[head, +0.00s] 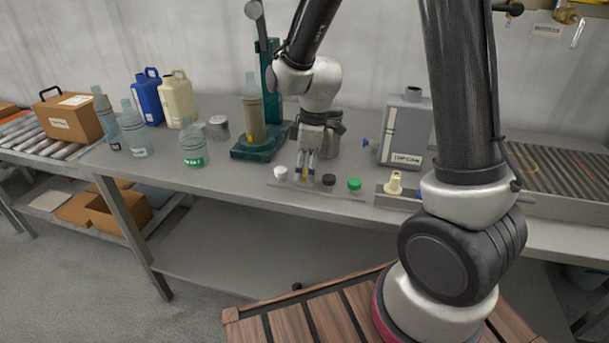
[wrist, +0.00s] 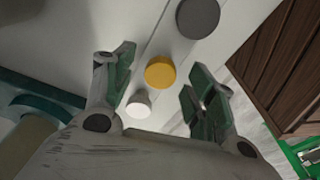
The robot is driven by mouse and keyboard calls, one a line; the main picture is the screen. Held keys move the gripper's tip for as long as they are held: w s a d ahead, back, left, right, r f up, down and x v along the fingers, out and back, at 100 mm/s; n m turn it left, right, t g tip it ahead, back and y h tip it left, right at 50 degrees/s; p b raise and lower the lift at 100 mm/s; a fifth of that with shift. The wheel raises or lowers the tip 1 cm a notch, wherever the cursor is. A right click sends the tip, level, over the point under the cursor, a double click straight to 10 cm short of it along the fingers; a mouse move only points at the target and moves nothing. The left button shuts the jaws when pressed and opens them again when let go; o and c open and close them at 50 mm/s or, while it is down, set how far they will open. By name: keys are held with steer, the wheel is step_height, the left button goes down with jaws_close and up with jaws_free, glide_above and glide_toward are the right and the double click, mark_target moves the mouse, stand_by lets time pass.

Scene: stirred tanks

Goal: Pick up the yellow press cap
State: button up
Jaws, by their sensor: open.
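The yellow press cap (wrist: 160,73) sits on a light strip on the bench, between a white cap (wrist: 139,104) and a dark grey cap (wrist: 198,18) in the wrist view. My gripper (wrist: 160,85) is open, with one finger on each side of the yellow cap and visible space on both sides. In the head view my gripper (head: 306,180) points down over the row of caps. There the yellow cap is mostly hidden behind the fingers. Nothing is held.
A green cap (head: 354,184) stands at the right of the row, near the bench's front edge. A green-based stand (head: 262,147) with a bottle is behind to the left.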

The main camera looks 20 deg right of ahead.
steer(key=c, duration=0.7)
steer(key=shift+r, duration=0.1)
